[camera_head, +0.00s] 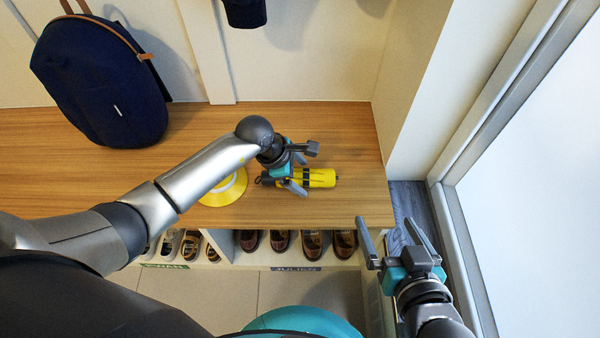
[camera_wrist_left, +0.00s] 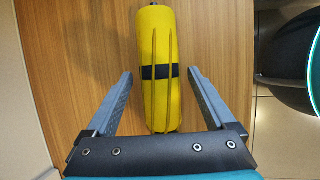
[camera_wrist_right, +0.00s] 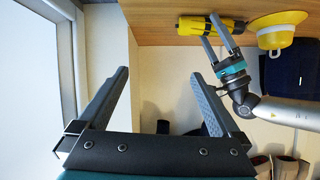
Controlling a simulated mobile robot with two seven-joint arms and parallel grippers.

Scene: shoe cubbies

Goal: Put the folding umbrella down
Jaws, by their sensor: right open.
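The yellow folding umbrella (camera_head: 322,178) with a dark band lies on its side on the wooden bench top (camera_head: 330,130), near its right end. My left gripper (camera_head: 298,173) is over it. In the left wrist view the umbrella (camera_wrist_left: 158,105) lies between the spread fingers of my left gripper (camera_wrist_left: 160,72), with a gap on each side. The umbrella also shows in the right wrist view (camera_wrist_right: 190,27). My right gripper (camera_head: 385,222) is open and empty, off the bench's front right corner.
A yellow hat (camera_head: 228,188) lies just left of the umbrella, partly hidden by my left arm. A navy backpack (camera_head: 105,85) stands at the back left. Brown shoes (camera_head: 282,241) sit in cubbies below. A wall and white frame (camera_head: 445,190) bound the right side.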

